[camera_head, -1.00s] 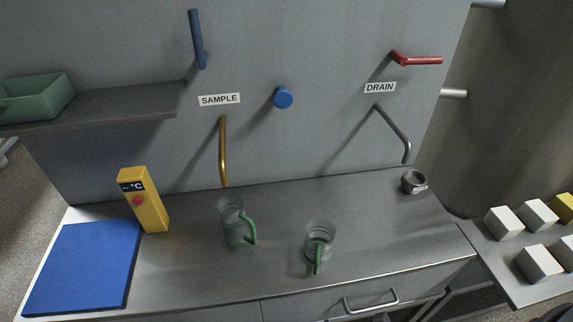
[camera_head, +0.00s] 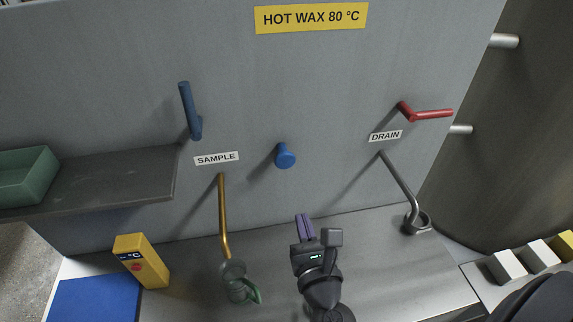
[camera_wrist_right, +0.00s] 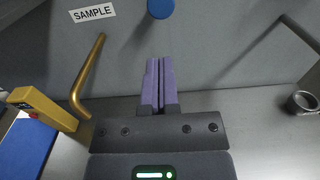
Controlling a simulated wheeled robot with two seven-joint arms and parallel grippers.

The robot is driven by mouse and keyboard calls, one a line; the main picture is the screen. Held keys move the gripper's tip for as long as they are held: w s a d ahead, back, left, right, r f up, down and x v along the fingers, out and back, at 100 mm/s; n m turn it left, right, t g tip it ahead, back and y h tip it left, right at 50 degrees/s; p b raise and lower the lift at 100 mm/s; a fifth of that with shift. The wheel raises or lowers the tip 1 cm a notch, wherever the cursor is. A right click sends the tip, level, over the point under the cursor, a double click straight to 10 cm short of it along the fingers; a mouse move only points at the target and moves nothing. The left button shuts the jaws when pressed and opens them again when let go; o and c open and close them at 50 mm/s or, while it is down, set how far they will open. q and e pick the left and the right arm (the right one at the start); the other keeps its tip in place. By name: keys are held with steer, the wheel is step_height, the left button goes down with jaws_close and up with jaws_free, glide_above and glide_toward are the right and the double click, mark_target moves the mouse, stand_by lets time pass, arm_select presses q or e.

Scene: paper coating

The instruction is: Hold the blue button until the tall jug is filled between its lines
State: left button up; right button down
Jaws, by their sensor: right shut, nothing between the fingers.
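The blue button (camera_head: 285,156) sticks out from the grey wall between the SAMPLE and DRAIN labels. It also shows at the top of the right wrist view (camera_wrist_right: 160,8). A clear jug with a green handle (camera_head: 236,283) stands on the counter under the brass sample spout (camera_head: 223,215); I cannot make out its lines or any liquid. My right gripper (camera_head: 304,222) is shut and empty, its purple fingers pointing at the wall below the button, apart from it. The second green-handled jug is hidden now, behind my right arm or out of view. My left gripper is not in view.
A blue lever (camera_head: 190,112) is above SAMPLE and a red lever (camera_head: 425,112) above DRAIN. A small metal cup (camera_head: 416,224) stands under the drain pipe. A shelf (camera_head: 120,178) juts out with a green bin.

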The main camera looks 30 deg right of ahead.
mark_target(285, 161)
steer(key=x, duration=1.4)
steer(key=shift+w, duration=0.1)
steer(key=shift+w+d, duration=0.25)
steer(key=shift+w, duration=0.45)
steer(key=shift+r, duration=0.2)
stand_by(5.6)
